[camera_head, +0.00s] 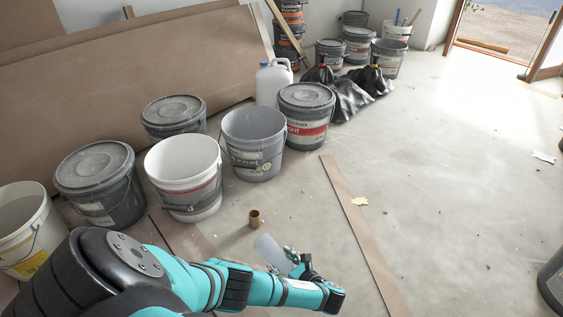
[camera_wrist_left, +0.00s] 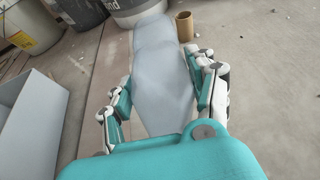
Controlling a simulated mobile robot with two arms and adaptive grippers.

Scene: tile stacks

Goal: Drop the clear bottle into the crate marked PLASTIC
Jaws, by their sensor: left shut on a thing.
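My left gripper (camera_head: 292,262) reaches in from the bottom left of the head view. It is shut on a pale, greyish translucent bottle (camera_head: 268,250), held low over the floor. In the left wrist view the bottle (camera_wrist_left: 160,80) lies between the fingers of the gripper (camera_wrist_left: 165,95) and points away from the wrist. A plain grey, straight-walled box (camera_wrist_left: 30,125) stands at the left of the left wrist view. No marking shows on it, so I cannot tell whether it is the PLASTIC crate. My right gripper is not in view.
A small brown cylinder (camera_head: 255,220) stands on the floor close to the bottle. Several buckets stand behind it, including an open white one (camera_head: 185,185) and an open grey one (camera_head: 253,150). A long flat strip (camera_head: 360,235) lies at right. The floor beyond is mostly clear.

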